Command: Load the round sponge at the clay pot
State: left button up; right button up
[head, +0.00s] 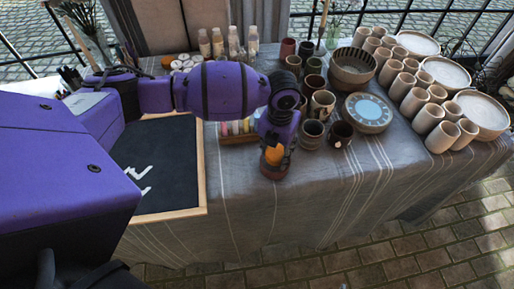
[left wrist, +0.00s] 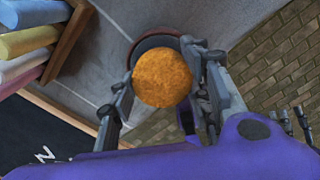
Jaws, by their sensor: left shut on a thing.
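The round sponge (head: 274,155) is orange. My left gripper (head: 278,142) points down and is shut on it. In the left wrist view the sponge (left wrist: 162,78) sits between the two fingers. The clay pot (head: 272,173) is small and reddish brown and stands near the table's front edge, directly below the sponge. In the left wrist view its dark inside and rim (left wrist: 134,47) show behind the sponge. I cannot tell whether the sponge touches the pot. My right gripper is not in view.
A dark board (head: 165,165) with a wooden frame lies to the left. Colored sticks in a wooden tray (head: 237,139) lie behind the pot. Several mugs and cups (head: 311,132) stand at the right, near a plate (head: 367,112). The cloth right of the pot is clear.

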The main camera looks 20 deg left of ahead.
aim_at(277, 150)
pick_arm(q)
jog(key=shift+w+f, duration=0.1)
jog(key=shift+f, duration=0.25)
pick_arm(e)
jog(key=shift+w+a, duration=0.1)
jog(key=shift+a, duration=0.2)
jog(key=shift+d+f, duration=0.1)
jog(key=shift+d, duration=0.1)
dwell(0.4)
pick_arm(q)
jog(key=shift+f, duration=0.1)
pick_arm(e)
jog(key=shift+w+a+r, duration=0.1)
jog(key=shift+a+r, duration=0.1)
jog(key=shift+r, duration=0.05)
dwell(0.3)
pick_arm(q)
jog(key=shift+r+p, duration=0.45)
jog(key=shift+r, duration=0.8)
jog(key=shift+r+p, duration=0.65)
jog(key=shift+r, duration=1)
jog(key=shift+r+p, duration=0.3)
jog(key=shift+r, duration=0.45)
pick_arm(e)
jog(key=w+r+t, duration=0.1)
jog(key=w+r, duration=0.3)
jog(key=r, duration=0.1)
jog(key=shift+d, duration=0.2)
